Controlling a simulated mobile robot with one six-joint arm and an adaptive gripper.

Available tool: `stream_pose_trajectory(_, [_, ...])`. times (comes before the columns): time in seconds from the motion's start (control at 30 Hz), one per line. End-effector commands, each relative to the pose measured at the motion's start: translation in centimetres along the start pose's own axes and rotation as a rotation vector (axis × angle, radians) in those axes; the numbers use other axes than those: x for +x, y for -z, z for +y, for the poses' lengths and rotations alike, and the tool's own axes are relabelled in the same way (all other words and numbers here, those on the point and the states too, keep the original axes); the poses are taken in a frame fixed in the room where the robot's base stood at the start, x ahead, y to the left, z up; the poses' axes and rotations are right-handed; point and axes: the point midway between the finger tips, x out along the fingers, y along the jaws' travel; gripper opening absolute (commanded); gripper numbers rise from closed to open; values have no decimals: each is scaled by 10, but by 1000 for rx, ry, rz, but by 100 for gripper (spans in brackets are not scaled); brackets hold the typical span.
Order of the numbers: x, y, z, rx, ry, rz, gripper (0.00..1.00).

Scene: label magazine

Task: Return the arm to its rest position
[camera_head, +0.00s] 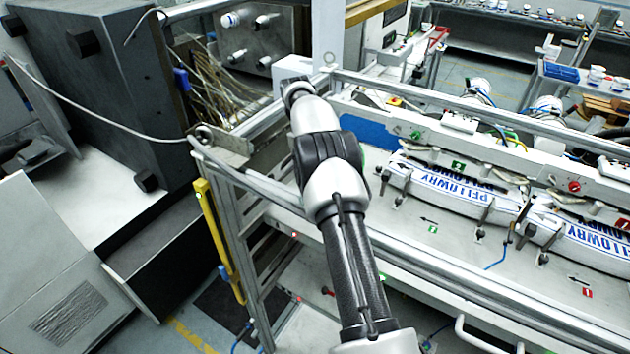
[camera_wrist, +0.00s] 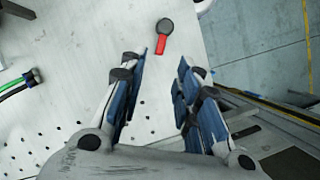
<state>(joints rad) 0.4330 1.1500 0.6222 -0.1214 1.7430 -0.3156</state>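My arm stretches in the head view from the bottom centre up over the left end of the machine. Its far end lies near a white box on the frame; the fingers cannot be made out there. In the wrist view my gripper (camera_wrist: 164,68) is open, its two blue-padded fingers apart with nothing between them. They are above a pale perforated plate (camera_wrist: 75,60). A small red and black part (camera_wrist: 162,40) is seen just beyond the fingertips; I cannot tell its distance from them.
Long white label strips (camera_head: 450,190) marked PELLOWRY sit on the machine at right. A metal rail frame (camera_head: 470,105) runs behind them. A dark cabinet (camera_head: 110,100) and a yellow post (camera_head: 218,240) stand at left. Green and black cables (camera_wrist: 18,88) show at the wrist view's left edge.

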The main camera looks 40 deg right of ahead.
Motion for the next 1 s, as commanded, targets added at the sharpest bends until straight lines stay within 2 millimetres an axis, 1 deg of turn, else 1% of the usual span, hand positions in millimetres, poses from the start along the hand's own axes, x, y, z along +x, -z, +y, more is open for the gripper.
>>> stream_pose_trajectory(0.2, [-8, 0, 0, -1, 0, 0, 30])
stream_pose_trajectory(0.67, [-8, 0, 0, 0, 0, 0, 30])
stream_pose_trajectory(0.77, [-12, -1, -2, -1, -2, 5, 30])
stream_pose_trajectory(0.87, [-29, -6, -10, -4, -11, 31, 30])
stream_pose_trajectory(0.97, [-62, -19, -27, -13, -29, 84, 30])
stream_pose_trajectory(1.0, [-76, -27, -36, -16, -37, 111, 30])
